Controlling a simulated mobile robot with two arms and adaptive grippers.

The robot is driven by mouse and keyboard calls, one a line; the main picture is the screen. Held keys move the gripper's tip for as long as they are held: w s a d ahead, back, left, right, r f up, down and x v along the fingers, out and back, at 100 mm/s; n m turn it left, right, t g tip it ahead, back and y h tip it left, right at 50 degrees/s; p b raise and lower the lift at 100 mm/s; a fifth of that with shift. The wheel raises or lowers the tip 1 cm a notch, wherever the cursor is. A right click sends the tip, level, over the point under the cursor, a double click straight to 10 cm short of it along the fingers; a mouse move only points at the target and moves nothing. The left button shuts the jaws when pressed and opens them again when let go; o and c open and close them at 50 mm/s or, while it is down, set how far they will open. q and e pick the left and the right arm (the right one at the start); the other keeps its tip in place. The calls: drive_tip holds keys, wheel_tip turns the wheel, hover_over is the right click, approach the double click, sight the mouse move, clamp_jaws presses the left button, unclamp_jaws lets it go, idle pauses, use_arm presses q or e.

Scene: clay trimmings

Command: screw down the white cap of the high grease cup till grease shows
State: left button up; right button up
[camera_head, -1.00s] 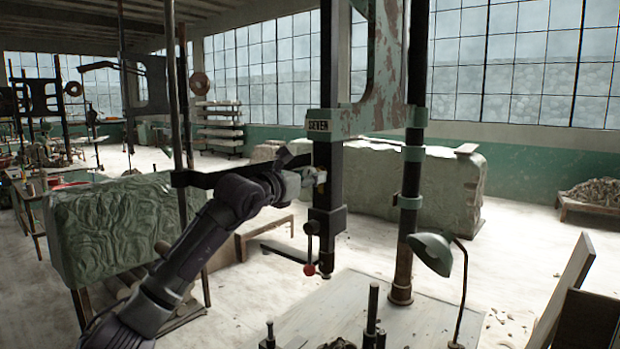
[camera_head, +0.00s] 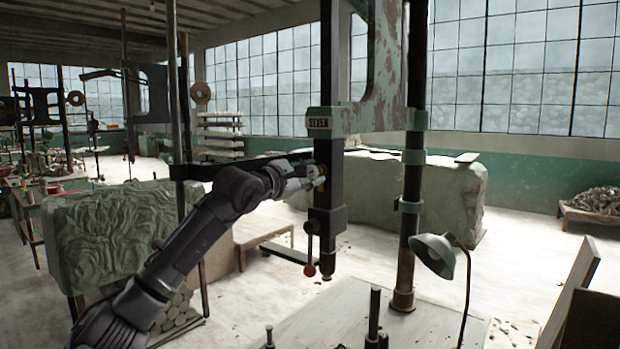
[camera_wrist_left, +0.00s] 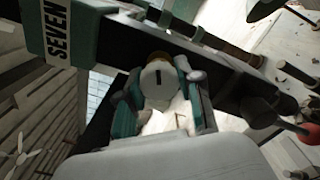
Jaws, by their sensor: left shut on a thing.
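The white cap (camera_wrist_left: 160,80) of the grease cup sits between my left gripper's two fingers in the left wrist view. It has a dark mark on its face. A brass-coloured part (camera_wrist_left: 157,57) shows just behind the cap. My left gripper (camera_wrist_left: 160,92) is shut on the cap, with a finger at each side. In the head view my left gripper (camera_head: 312,178) reaches the dark upright column (camera_head: 328,150) below the SEVEN plate, and the cap is mostly hidden by the fingers. I cannot make out any grease. My right gripper is in neither view.
A handle with a red knob (camera_head: 310,270) hangs on the column below my left gripper. A green lamp (camera_head: 433,254) stands at the right over a pale table (camera_head: 425,325). Large green clay blocks stand behind and at the left (camera_head: 110,235).

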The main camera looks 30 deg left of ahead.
use_arm(q)
drive_tip(key=m, duration=0.4)
drive_tip(key=shift+m, duration=2.3)
drive_tip(key=o, duration=1.2)
drive_tip(key=shift+c, duration=0.2)
drive_tip(key=shift+s, duration=0.1)
drive_tip(key=s, duration=1.1)
drive_tip(key=shift+s+a, duration=0.4)
